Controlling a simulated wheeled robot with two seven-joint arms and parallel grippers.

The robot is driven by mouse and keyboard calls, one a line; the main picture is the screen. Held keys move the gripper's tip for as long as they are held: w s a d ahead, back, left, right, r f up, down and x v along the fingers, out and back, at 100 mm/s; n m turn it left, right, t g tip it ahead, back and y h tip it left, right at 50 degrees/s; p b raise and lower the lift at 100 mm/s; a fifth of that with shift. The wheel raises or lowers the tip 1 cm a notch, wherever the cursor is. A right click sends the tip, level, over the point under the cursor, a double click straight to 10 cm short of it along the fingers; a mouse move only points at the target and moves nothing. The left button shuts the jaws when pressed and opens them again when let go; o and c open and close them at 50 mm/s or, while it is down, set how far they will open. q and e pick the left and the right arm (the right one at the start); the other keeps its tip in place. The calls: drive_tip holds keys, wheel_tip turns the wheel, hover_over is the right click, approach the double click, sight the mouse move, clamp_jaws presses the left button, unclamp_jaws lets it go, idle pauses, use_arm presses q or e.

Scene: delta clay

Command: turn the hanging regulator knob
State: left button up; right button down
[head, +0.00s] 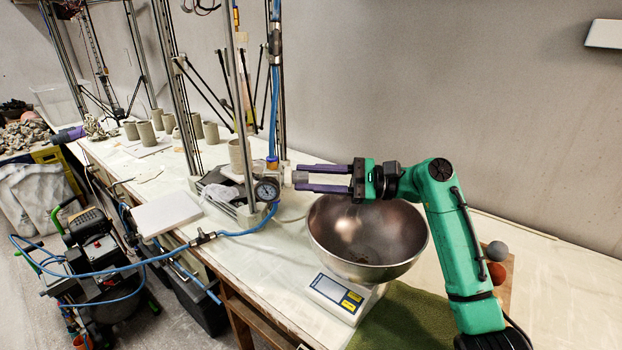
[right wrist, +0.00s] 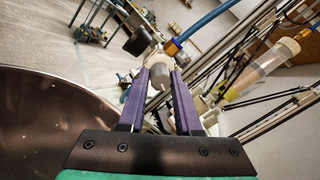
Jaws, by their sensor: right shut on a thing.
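The hanging regulator has a round dial gauge (head: 267,190) and hangs beside the frame's metal posts, with blue hose running to it. Its pale grey knob (head: 299,178) points right, toward my right gripper. My right gripper (head: 298,178) reaches in from the right with its purple fingers around the knob, shut on it. In the right wrist view the knob (right wrist: 160,77) sits between the two fingertips (right wrist: 160,74), with a brass fitting (right wrist: 173,46) just beyond. The fingers hide part of the knob's sides. My left gripper does not show.
A metal bowl (head: 333,247) stands on a digital scale (head: 335,296) just below my right gripper. Clay cups (head: 147,134) stand farther back on the table. A blue hose (head: 240,233) loops across the table's front edge. A green mat (head: 415,322) lies at the front right.

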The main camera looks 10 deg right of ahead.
drive_tip(key=c, duration=0.6)
unclamp_jaws()
drive_tip(key=s+d+b, duration=0.2)
drive_tip(key=d+b, duration=0.1)
drive_tip(key=d, duration=1.1)
drive_tip(key=shift+s+f, duration=0.2)
drive_tip(key=shift+s, duration=0.15)
drive_tip(key=shift+d, duration=0.1)
